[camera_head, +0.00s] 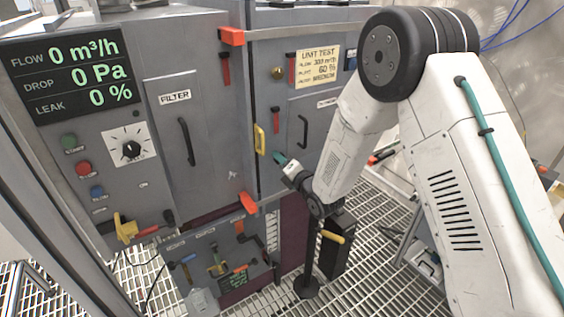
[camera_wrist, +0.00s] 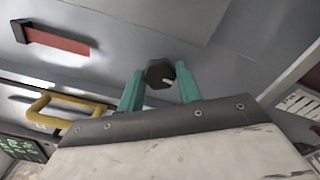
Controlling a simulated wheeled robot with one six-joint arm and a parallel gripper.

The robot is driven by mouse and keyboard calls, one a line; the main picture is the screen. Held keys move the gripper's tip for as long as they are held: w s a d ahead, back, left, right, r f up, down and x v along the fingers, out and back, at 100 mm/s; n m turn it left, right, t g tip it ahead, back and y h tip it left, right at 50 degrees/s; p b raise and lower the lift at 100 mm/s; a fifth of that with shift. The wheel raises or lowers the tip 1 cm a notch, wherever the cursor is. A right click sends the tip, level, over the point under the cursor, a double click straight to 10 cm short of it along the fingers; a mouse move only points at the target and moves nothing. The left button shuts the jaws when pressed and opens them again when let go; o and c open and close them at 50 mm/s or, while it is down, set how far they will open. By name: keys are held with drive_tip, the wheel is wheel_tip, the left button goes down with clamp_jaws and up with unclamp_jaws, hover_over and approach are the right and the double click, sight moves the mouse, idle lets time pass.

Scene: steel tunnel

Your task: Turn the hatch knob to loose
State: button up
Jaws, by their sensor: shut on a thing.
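The hatch knob (camera_wrist: 158,74) is a dark six-sided knob with a short white mark on its face, on the grey hatch panel (camera_wrist: 225,60) in the wrist view. The teal fingers of my gripper (camera_wrist: 160,79) stand on either side of the knob and are shut on it. In the head view my gripper (camera_head: 281,159) reaches the lower left of the right-hand cabinet door (camera_head: 312,104). The knob cannot be made out there.
A yellow handle (camera_head: 259,139) stands close left of my gripper and also shows in the wrist view (camera_wrist: 55,105). A red lever (camera_wrist: 58,43) is above it. The filter door (camera_head: 176,130), with a black handle, and the readout (camera_head: 72,72) are farther left.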

drive_tip(key=shift+d+n, duration=0.1)
drive_tip(key=shift+n, duration=0.4)
drive_tip(key=o, duration=1)
drive_tip(key=v, duration=0.7)
drive_tip(key=shift+s+d, duration=0.25)
drive_tip(key=shift+s, duration=0.05)
